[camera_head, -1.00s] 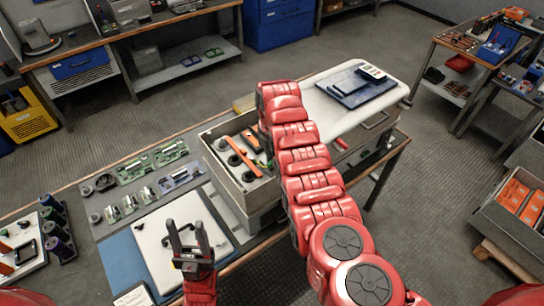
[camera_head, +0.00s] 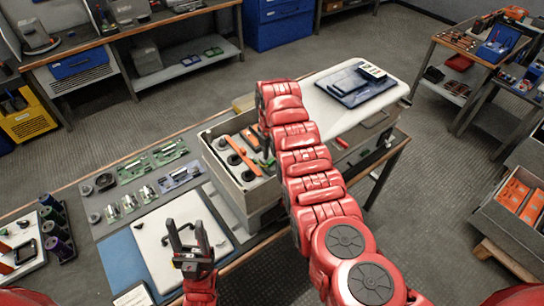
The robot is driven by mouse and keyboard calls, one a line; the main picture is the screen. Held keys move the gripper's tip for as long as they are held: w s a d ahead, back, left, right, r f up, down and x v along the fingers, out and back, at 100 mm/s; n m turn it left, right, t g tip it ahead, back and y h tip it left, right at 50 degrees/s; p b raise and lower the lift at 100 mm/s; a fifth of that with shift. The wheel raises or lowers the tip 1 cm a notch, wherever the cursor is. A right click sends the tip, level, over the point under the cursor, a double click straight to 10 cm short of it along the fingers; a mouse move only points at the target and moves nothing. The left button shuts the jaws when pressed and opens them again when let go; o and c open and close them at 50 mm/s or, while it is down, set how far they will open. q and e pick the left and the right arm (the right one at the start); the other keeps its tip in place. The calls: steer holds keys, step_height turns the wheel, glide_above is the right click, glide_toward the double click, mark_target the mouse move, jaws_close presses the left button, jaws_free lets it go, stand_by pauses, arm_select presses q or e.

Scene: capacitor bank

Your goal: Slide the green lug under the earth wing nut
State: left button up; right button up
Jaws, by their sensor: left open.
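A small green piece (camera_head: 266,162), possibly the green lug, shows inside the grey open-topped box (camera_head: 233,187), against the left edge of my right arm. Its shape is too small to tell, and the arm covers part of the box around it. I cannot make out the earth wing nut; round black knobs (camera_head: 234,160) sit by the orange bars (camera_head: 243,157) in the box. My right arm reaches over the box and its gripper is hidden behind the arm. My left gripper (camera_head: 186,227) is open and empty, above the white board in front of the box.
The white board (camera_head: 160,268) lies on a blue mat. Green circuit boards (camera_head: 132,171) and silver cylinders (camera_head: 147,194) lie on the grey mat to the left. A white case with a dark tablet (camera_head: 357,85) stands behind the box.

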steer(key=shift+w+r, duration=0.1)
steer(key=shift+r, duration=0.2)
step_height(320, 180, up, 7)
steer(key=b, duration=0.3)
steer(key=shift+f+b, duration=0.15)
steer(key=shift+b, duration=0.2)
step_height(320, 180, up, 6)
step_height(320, 180, up, 4)
steer(key=p, duration=0.3)
glide_above(272, 159)
